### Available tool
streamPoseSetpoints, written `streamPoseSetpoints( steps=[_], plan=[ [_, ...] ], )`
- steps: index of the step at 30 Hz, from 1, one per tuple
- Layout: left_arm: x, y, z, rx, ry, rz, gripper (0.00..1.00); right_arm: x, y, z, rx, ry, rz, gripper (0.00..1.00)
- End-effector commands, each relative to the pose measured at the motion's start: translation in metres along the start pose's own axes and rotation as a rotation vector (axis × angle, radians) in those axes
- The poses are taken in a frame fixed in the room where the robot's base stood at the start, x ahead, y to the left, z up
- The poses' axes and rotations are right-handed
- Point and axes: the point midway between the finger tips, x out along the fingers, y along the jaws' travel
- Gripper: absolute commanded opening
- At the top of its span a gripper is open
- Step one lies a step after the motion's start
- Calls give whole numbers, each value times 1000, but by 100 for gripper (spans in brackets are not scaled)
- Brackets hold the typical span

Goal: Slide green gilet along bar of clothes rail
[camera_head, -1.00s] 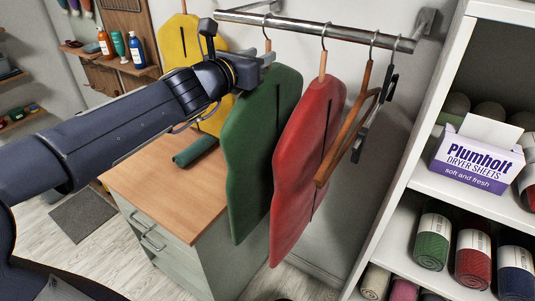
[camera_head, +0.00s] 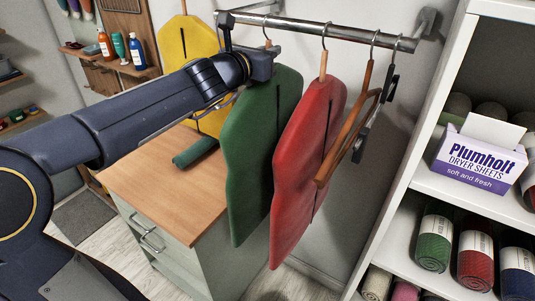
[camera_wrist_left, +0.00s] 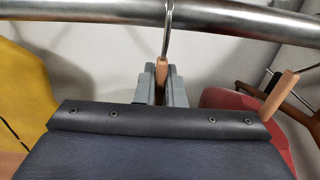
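The green gilet (camera_head: 250,150) hangs by a hook from the metal bar (camera_head: 330,32) of the clothes rail. My left gripper (camera_head: 268,60) is at the wooden neck of its hanger, just below the bar. In the left wrist view my two fingers (camera_wrist_left: 162,86) flank the wooden neck (camera_wrist_left: 162,72) closely on both sides and look shut on it. The metal hook (camera_wrist_left: 167,28) rises from it to the bar. The gripper hides part of the gilet's top in the head view. My right gripper is not in view.
A red gilet (camera_head: 305,165), a wooden hanger (camera_head: 350,130) and a dark hanger (camera_head: 385,90) hang to the right. A yellow gilet (camera_head: 180,40) hangs to the left. A wood-topped cabinet (camera_head: 165,190) stands below, with a green roll (camera_head: 195,152). White shelves (camera_head: 440,195) stand at the right.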

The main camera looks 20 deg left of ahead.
Motion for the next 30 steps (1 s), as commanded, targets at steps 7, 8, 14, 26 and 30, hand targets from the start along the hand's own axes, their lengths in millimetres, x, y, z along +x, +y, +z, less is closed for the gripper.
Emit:
streamPoseSetpoints(
  steps=[7, 8, 14, 26, 30],
  plan=[
    [0, 0, 0, 0, 0, 0, 0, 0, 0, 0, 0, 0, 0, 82],
    [0, 0, 2, 1, -4, -1, 0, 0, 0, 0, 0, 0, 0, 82],
    [0, 0, 5, 2, -4, -1, 0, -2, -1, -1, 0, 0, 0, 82],
    [0, 15, 6, 1, -3, 1, 0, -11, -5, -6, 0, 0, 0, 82],
    [0, 22, 6, 1, -3, 0, 0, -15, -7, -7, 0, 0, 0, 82]
  ],
)
